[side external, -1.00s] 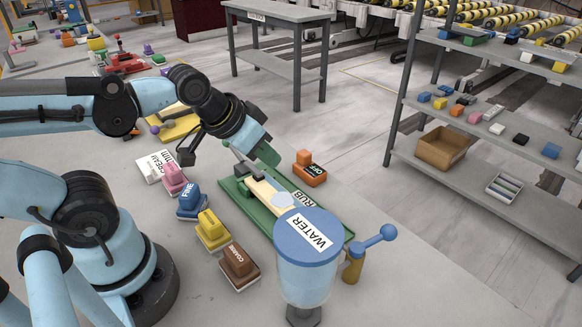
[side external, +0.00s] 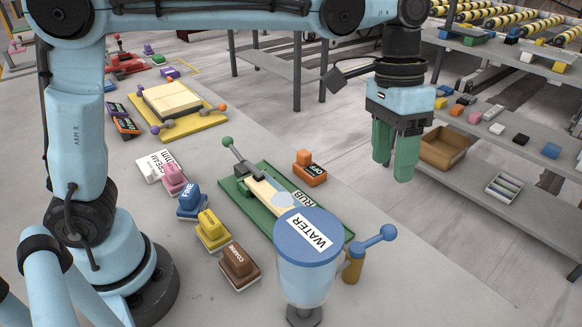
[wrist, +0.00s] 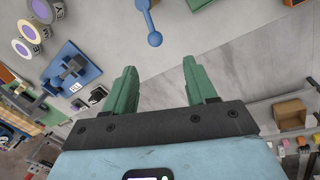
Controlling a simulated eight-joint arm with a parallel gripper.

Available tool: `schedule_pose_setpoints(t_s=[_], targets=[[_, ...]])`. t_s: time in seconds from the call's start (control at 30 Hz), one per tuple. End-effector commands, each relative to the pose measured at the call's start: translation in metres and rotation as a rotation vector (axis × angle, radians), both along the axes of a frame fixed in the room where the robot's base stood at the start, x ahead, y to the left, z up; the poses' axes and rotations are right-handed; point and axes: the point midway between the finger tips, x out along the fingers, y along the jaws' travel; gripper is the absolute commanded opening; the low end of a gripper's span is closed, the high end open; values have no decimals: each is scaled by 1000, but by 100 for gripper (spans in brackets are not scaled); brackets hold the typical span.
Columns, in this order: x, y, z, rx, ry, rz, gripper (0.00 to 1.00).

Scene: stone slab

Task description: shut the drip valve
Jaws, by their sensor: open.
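The drip valve's blue lever (side external: 373,241) sticks out to the right of the water tank (side external: 308,262), slanting up to a round ball end. Its brass-coloured body (side external: 353,267) stands beside the tank's right side. In the wrist view a blue ball-ended lever (wrist: 153,28) shows at the top middle, beyond the fingertips. My gripper (side external: 393,168) points down with its green fingers apart and nothing between them. It is raised, above and behind the lever in the side view, and apart from it. The fingers also show in the wrist view (wrist: 160,70).
A green tray (side external: 243,199) with a clamped bar lies behind the tank. An orange-and-black OFF block (side external: 310,170) sits beside it. Several coloured blocks, including a brown one (side external: 239,263), line the tray's left. A grey shelf (side external: 480,175) stands at right.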

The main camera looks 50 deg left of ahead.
Motion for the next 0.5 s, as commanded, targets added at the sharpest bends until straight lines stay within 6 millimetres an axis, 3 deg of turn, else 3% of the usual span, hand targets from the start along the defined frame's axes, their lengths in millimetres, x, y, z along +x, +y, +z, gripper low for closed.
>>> schedule_pose_setpoints(t_s=[0.27,0.5], targets=[[1,-13,-10,2,30,-27,56],[-2,-18,-45,2,28,-28,56]])
